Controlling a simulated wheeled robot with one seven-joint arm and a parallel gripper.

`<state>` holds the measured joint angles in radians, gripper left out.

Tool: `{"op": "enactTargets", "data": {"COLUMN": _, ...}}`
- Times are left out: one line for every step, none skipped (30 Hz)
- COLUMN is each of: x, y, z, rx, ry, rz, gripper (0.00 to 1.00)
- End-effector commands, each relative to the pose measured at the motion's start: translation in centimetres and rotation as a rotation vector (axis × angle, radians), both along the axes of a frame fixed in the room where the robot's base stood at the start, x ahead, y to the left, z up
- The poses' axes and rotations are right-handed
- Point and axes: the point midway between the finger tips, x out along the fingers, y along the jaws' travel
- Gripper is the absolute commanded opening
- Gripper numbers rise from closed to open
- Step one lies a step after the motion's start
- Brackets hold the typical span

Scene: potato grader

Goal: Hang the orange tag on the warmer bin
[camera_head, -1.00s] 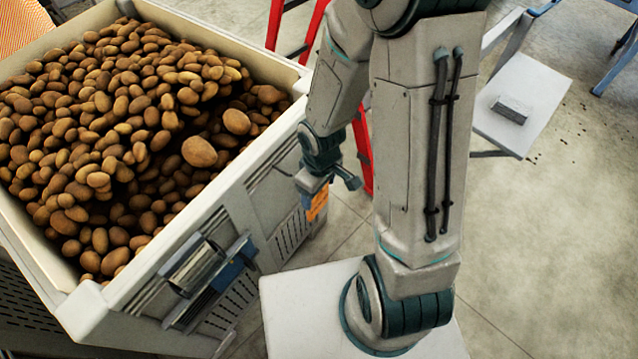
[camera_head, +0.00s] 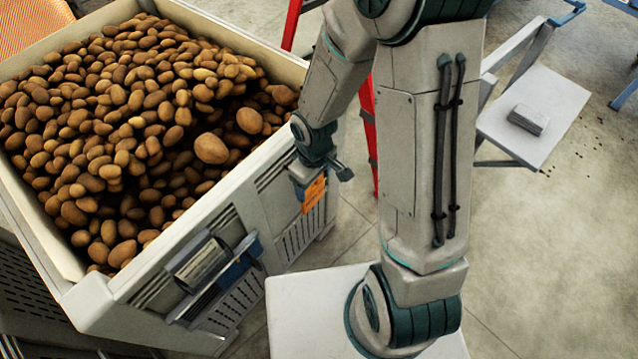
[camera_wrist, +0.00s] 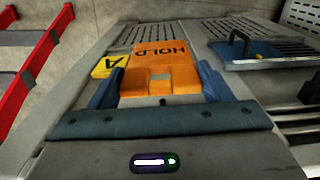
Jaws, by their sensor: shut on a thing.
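The orange tag (camera_head: 314,194) is in my gripper, close in front of the side wall of the potato-filled bin (camera_head: 235,203). In the wrist view the tag (camera_wrist: 160,62) shows the word HOLD upside down and sits between the two blue-grey fingers. My gripper (camera_wrist: 160,88) is shut on it. In the head view my gripper (camera_head: 308,180) is partly hidden by my own wrist. A yellow plate with a black A (camera_wrist: 110,66) is on the wall just left of the tag. I cannot tell whether the tag touches the wall.
A blue-handled latch or clip holder (camera_head: 238,268) sticks out from the bin side. A red ladder (camera_head: 368,120) stands behind my arm. A white stand with a grey block (camera_head: 528,119) is at right.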

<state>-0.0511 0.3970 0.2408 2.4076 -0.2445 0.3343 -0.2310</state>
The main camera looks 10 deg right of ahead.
Motion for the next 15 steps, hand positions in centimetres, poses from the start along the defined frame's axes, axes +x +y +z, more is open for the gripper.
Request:
{"op": "enactTargets", "data": {"x": 0.3, "y": 0.2, "z": -0.1, "rx": 0.001, "ry": -0.001, "rz": 0.001, "gripper": 0.39}}
{"op": "enactTargets", "data": {"x": 0.4, "y": 0.4, "z": -0.1, "rx": 0.001, "ry": -0.001, "rz": 0.000, "gripper": 0.39}}
{"op": "enactTargets", "data": {"x": 0.6, "y": 0.5, "z": -0.1, "rx": 0.001, "ry": -0.001, "rz": 0.000, "gripper": 0.39}}
{"op": "enactTargets", "data": {"x": 0.7, "y": 0.6, "z": -0.1, "rx": 0.000, "ry": 0.000, "rz": 0.000, "gripper": 0.39}}
{"op": "enactTargets", "data": {"x": 0.8, "y": 0.8, "z": -0.2, "rx": 0.000, "ry": 0.000, "rz": 0.000, "gripper": 0.39}}
{"op": "enactTargets", "data": {"x": 1.0, "y": 0.9, "z": -0.2, "rx": 0.000, "ry": 0.000, "rz": 0.000, "gripper": 0.39}}
{"op": "enactTargets", "data": {"x": 1.1, "y": 1.1, "z": -0.2, "rx": 0.000, "ry": 0.000, "rz": 0.000, "gripper": 0.39}}
{"op": "enactTargets", "data": {"x": 1.3, "y": 1.2, "z": -0.2, "rx": 0.000, "ry": 0.000, "rz": 0.000, "gripper": 0.39}}
{"op": "enactTargets", "data": {"x": 1.5, "y": 1.4, "z": -0.2, "rx": 0.001, "ry": -0.001, "rz": 0.000, "gripper": 0.39}}
{"op": "enactTargets", "data": {"x": 1.6, "y": 1.5, "z": -0.2, "rx": 0.001, "ry": -0.001, "rz": 0.000, "gripper": 0.39}}
{"op": "enactTargets", "data": {"x": 1.7, "y": 1.6, "z": -0.2, "rx": 0.001, "ry": -0.001, "rz": 0.000, "gripper": 0.39}}
{"op": "enactTargets", "data": {"x": 1.9, "y": 1.7, "z": -0.2, "rx": 0.001, "ry": -0.001, "rz": 0.000, "gripper": 0.39}}
{"op": "enactTargets", "data": {"x": 2.1, "y": 1.8, "z": -0.2, "rx": 0.001, "ry": -0.001, "rz": 0.000, "gripper": 0.39}}
{"op": "enactTargets", "data": {"x": 2.2, "y": 2.0, "z": -0.3, "rx": 0.001, "ry": -0.001, "rz": 0.000, "gripper": 0.39}}
{"op": "enactTargets", "data": {"x": 2.4, "y": 2.1, "z": -0.3, "rx": 0.000, "ry": 0.000, "rz": 0.000, "gripper": 0.39}}
